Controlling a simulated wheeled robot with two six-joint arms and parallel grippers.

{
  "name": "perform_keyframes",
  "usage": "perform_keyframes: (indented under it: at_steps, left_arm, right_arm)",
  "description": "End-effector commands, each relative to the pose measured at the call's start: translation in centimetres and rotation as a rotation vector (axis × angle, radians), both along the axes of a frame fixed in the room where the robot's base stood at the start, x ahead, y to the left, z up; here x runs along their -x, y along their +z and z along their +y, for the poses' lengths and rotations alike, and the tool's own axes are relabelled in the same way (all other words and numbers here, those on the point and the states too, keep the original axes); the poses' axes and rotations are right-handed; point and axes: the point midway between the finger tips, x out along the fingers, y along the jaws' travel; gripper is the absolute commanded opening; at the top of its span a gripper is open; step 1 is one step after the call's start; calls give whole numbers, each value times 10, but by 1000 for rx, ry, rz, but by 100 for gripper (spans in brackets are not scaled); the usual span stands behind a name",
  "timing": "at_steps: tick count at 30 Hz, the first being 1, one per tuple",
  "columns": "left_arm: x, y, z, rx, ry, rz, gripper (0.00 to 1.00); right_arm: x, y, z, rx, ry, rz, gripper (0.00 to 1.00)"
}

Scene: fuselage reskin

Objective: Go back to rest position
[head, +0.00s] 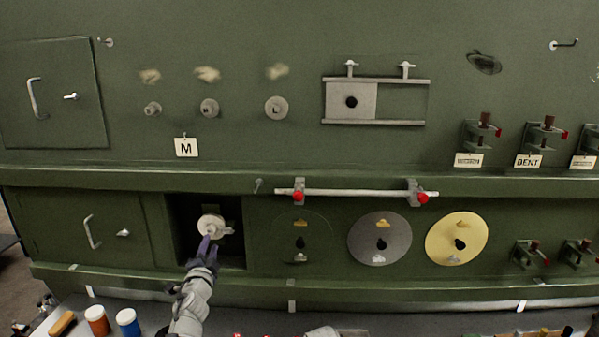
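My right gripper does not show.
A bench runs along the bottom, with an orange-brown jar (97,321) and a blue jar (128,323) near my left arm. A silver rail (350,193) with red knobs runs above three discs, including a yellow one (442,240). Latches and brackets protrude at right.

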Motion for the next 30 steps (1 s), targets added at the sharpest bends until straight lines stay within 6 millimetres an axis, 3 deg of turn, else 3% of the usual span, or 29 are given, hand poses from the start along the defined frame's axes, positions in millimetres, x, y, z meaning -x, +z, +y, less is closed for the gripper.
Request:
perform_keyframes:
  at_steps: [5, 8, 12, 16, 21, 24, 30]
  left_arm:
    - [27, -62, -18, 268, 223, 196, 36]
    - [54, -107, -38, 403, 332, 359, 36]
    - [110, -172, -82, 549, 460, 644, 36]
    - [174, -216, -129, 623, 542, 924, 36]
    - [250, -244, -176, 642, 605, 1227, 36]
    - [280, -249, -192, 632, 623, 1345, 36]
    - [306, -251, -205, 619, 638, 1447, 36]
  right_arm:
    - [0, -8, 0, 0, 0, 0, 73]
    - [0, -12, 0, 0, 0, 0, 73]
    - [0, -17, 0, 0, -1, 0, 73]
    - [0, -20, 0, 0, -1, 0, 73]
    - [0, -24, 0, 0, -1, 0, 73]
    - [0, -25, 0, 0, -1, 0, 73]
    - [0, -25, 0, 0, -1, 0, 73]
